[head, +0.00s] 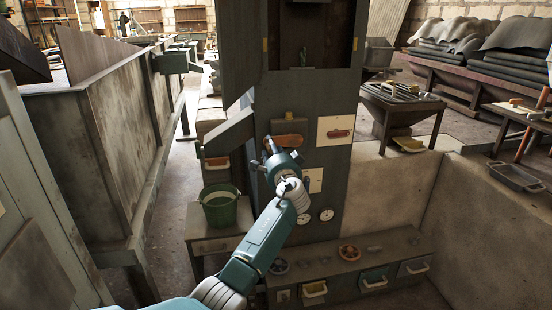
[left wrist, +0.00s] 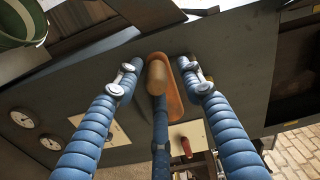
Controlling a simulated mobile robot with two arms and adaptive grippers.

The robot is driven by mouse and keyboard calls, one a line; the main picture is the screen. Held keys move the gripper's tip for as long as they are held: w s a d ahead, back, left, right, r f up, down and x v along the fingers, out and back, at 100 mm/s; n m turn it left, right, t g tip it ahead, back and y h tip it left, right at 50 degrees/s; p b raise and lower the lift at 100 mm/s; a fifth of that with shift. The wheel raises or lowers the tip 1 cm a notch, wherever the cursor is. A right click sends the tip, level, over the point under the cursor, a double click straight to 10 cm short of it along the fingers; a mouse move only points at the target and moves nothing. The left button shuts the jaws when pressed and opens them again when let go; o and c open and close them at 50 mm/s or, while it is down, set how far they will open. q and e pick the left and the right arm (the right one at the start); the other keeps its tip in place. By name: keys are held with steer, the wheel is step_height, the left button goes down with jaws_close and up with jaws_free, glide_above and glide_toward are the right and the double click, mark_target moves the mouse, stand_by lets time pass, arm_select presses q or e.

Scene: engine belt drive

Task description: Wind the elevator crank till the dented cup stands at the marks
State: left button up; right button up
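The elevator crank (head: 288,141) is a rust-orange arm on the front of the tall dark casing (head: 275,112). In the left wrist view its orange arm (left wrist: 174,98) carries a tan, round-ended handle (left wrist: 157,76). My left gripper (head: 270,146) is in front of the crank and hides part of it. In the left wrist view the blue fingers of this gripper (left wrist: 160,80) are spread, with the handle between them and a gap on both sides. The casing's upper opening (head: 308,45) is dark; I cannot make out the dented cup or the marks. My right gripper is not in view.
A white panel with a red handle (head: 336,131) is right of the crank. Gauges (head: 326,215) sit lower on the casing. A green bucket (head: 219,207) stands on a bench at left; a sloped chute (head: 228,132) juts out above it. A low shelf (head: 395,244) runs below.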

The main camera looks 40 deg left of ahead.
arm_select(q)
steer(key=v, duration=1)
steer(key=shift+r, duration=0.1)
